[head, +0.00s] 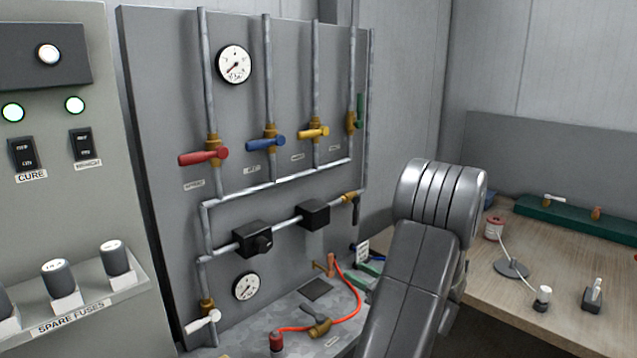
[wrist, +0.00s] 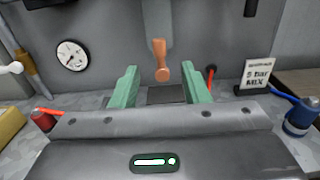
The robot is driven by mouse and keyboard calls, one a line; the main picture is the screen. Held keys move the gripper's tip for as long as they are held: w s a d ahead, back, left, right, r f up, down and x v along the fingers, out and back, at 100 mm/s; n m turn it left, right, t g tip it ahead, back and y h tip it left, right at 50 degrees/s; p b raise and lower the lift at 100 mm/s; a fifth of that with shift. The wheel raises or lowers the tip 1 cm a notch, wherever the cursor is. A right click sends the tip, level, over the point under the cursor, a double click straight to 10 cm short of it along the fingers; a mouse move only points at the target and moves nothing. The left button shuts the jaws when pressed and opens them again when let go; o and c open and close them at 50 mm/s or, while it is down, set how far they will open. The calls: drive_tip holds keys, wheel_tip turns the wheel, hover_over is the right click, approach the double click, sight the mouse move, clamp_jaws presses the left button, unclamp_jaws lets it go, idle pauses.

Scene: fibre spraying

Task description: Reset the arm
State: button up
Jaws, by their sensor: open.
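My arm (head: 420,250) rises at the right of centre in the head view, in front of the bench corner. Its grey rounded joint is at the top, and the lower links run out of the bottom edge. My gripper (wrist: 160,72) shows in the wrist view with two green fingers spread apart. Nothing is between the fingers in their grip. An orange-brown handle (wrist: 160,62) stands beyond the fingers, in line with the gap; whether it is close to them I cannot tell. In the head view my arm hides most of the gripper.
A grey panel (head: 160,120) carries pipes, red, blue and yellow valve handles, and gauges. An orange hose (head: 345,315) lies on the metal bench below. A small "5 bar max" sign (wrist: 258,73) stands at the right. A wooden table (head: 560,270) with small items is at the right.

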sight(330, 261)
drive_tip(key=p+x, duration=0.2)
drive_tip(key=x, duration=0.8)
drive_tip(key=shift+w+a+r+p, duration=0.1)
drive_tip(key=shift+a+p, duration=0.1)
drive_tip(key=shift+p, duration=0.15)
drive_tip(key=shift+a+f+n+b, duration=0.1)
drive_tip(key=shift+f+n+b, duration=0.15)
drive_tip(key=shift+n+b, duration=0.15)
drive_tip(key=shift+s+a+r+n, duration=0.1)
drive_tip(key=shift+s+n, duration=0.25)
drive_tip(key=shift+n, duration=0.15)
drive_tip(key=shift+a+n+b, duration=0.1)
drive_tip(key=shift+n+b, duration=0.2)
drive_tip(key=shift+n, duration=0.1)
drive_tip(key=shift+s+a, duration=0.1)
